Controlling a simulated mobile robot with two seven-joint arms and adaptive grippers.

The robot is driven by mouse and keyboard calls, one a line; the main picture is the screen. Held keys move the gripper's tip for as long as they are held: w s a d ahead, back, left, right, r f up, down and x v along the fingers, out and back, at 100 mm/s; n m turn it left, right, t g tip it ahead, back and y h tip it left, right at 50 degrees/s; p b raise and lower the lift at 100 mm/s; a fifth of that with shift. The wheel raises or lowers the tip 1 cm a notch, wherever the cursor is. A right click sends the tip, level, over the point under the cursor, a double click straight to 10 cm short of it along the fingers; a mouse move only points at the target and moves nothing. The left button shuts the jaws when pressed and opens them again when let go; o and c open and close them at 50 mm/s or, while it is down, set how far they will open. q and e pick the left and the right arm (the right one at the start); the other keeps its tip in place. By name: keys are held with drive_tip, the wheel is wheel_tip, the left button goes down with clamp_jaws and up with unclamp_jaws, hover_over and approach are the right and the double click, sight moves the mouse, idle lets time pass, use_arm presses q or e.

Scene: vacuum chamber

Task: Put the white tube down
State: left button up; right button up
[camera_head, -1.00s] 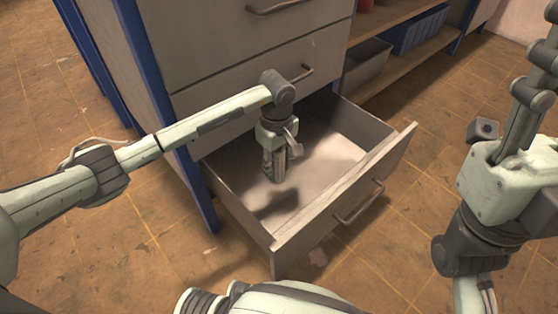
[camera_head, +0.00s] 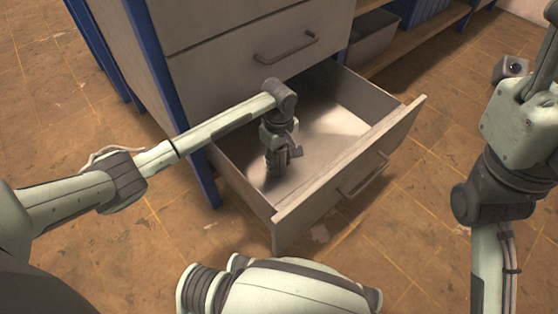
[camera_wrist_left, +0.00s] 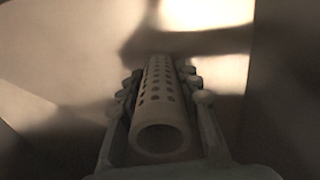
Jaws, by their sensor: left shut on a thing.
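The white tube (camera_wrist_left: 163,105), pale and pierced with several rows of round holes, lies between the fingers of my left gripper (camera_wrist_left: 160,82) in the left wrist view. Its open round end faces the camera. The fingers are shut on it, one on each side. In the head view my left gripper (camera_head: 277,163) points down inside an open drawer (camera_head: 345,165), near its left side. The tube cannot be made out there. Whether it touches the drawer floor I cannot tell. My right arm shows at the right edge, but its gripper is not visible.
The drawer is pulled out from a grey cabinet with blue posts (camera_head: 160,100). The visible drawer floor is otherwise empty, with free room to the right of my left gripper. A shelf with a grey bin (camera_head: 373,38) stands behind at the right.

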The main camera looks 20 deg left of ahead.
use_arm(q)
drive_tip(key=shift+f, duration=0.2)
drive_tip(key=o, duration=1.1)
drive_tip(key=shift+c, duration=0.2)
drive_tip(key=shift+r, duration=0.15)
wheel_tip(320, 180, up, 12)
drive_tip(key=p, duration=0.3)
drive_tip(key=shift+r, duration=0.1)
